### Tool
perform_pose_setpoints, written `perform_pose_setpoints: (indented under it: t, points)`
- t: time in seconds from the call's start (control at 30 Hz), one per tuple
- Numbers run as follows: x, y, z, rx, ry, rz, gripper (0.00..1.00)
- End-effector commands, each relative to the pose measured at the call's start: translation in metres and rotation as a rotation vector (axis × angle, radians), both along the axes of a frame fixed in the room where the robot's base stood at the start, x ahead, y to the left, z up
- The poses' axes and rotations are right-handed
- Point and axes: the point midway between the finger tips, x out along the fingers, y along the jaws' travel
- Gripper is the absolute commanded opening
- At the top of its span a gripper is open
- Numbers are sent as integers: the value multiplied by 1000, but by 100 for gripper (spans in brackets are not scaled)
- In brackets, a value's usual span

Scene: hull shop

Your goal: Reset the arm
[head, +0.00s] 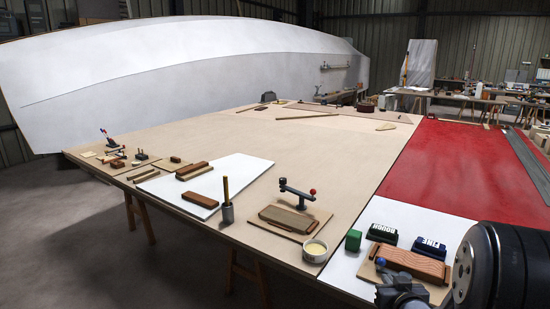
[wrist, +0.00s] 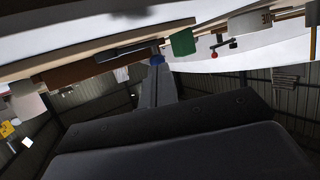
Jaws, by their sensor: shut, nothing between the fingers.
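My gripper (wrist: 157,72) shows in the wrist view as a dark body across the bottom with narrow grey fingers reaching up the middle. The fingers are shut and hold nothing. In the wrist view the bench appears upside down along the top, with a green block (wrist: 182,42) and a blue knob (wrist: 156,60) close to the fingertips in the picture; I cannot tell how far apart they are. In the head view a dark, rounded part of my arm (head: 503,265) fills the lower right corner and hides part of the bench.
Two sanding blocks (head: 383,233) (head: 428,247) and a brown grooved block (head: 412,263) lie near my arm. A red panel (head: 460,165) lies beyond.

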Motion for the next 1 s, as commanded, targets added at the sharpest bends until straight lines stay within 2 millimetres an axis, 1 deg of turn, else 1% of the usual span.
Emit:
perform_pose_setpoints:
  t: [0.07,0.33,0.77,0.87,1.0]
  points:
    - [-2,-2,2,0,1,23,0]
    - [-7,-5,1,1,2,89,0]
    - [-7,-5,-1,1,0,106,0]
    - [-8,-4,-1,-1,2,107,0]
    - [-9,2,-5,-9,15,115,0]
